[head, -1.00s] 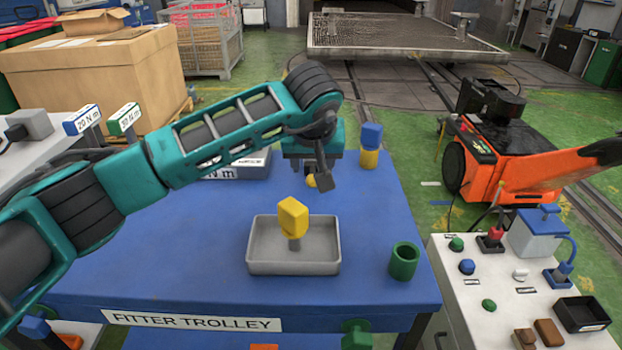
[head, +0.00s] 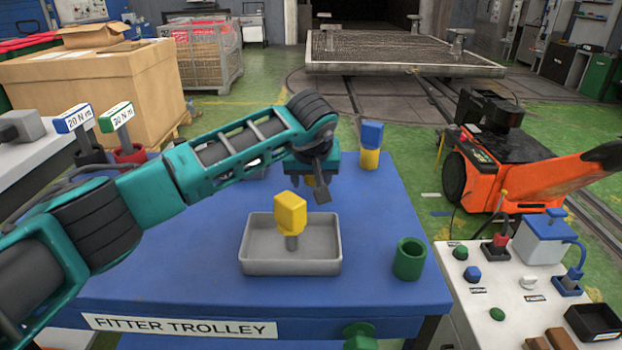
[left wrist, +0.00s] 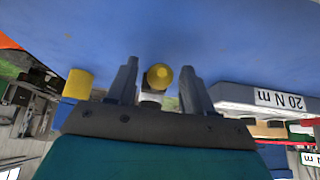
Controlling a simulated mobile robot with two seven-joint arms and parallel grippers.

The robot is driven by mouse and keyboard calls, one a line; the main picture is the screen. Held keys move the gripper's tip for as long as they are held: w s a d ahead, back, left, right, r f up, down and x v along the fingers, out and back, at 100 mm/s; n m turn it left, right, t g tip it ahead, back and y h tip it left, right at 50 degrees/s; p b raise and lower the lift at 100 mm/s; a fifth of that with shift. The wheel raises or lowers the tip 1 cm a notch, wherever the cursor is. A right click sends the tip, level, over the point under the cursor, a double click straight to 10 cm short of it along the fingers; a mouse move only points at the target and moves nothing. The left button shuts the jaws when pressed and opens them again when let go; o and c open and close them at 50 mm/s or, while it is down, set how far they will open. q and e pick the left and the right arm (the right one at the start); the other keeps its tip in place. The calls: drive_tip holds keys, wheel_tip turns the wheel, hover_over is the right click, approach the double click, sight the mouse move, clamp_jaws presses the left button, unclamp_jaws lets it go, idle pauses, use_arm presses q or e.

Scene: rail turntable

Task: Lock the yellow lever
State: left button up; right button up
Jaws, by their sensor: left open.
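A yellow round knob (left wrist: 159,76), which looks like the yellow lever's end, sits between the two fingers of my left gripper (left wrist: 153,84) in the left wrist view. The fingers are open, with a gap on both sides of the knob. In the head view, my left gripper (head: 311,186) points down over the far part of the blue trolley top (head: 200,240). My right gripper is not in view.
A grey tray (head: 262,268) holding a yellow-headed piece (head: 290,213) stands nearer. A green cup (head: 409,259) is right of it. A blue-and-yellow post (head: 370,146) stands right of my gripper. A white control panel (head: 480,325) is at right.

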use_arm(q)
drive_tip(key=c, duration=0.7)
drive_tip(key=shift+w+r+p, duration=0.25)
drive_tip(key=shift+r+p, duration=0.2)
drive_tip(key=shift+r, duration=0.4)
drive_tip(key=shift+c, duration=0.2)
drive_tip(key=shift+r, duration=0.1)
drive_tip(key=shift+w+r+p, duration=0.15)
drive_tip(key=shift+r+p, duration=0.15)
drive_tip(key=shift+r, duration=0.1)
drive_tip(key=shift+w+r, duration=0.2)
drive_tip(key=shift+r, duration=0.15)
drive_tip(key=shift+w+r+p, duration=0.35)
drive_tip(key=shift+r+p, duration=0.1)
drive_tip(key=shift+p, duration=0.05)
drive_tip(key=shift+w+r, duration=0.1)
drive_tip(key=shift+w, duration=0.05)
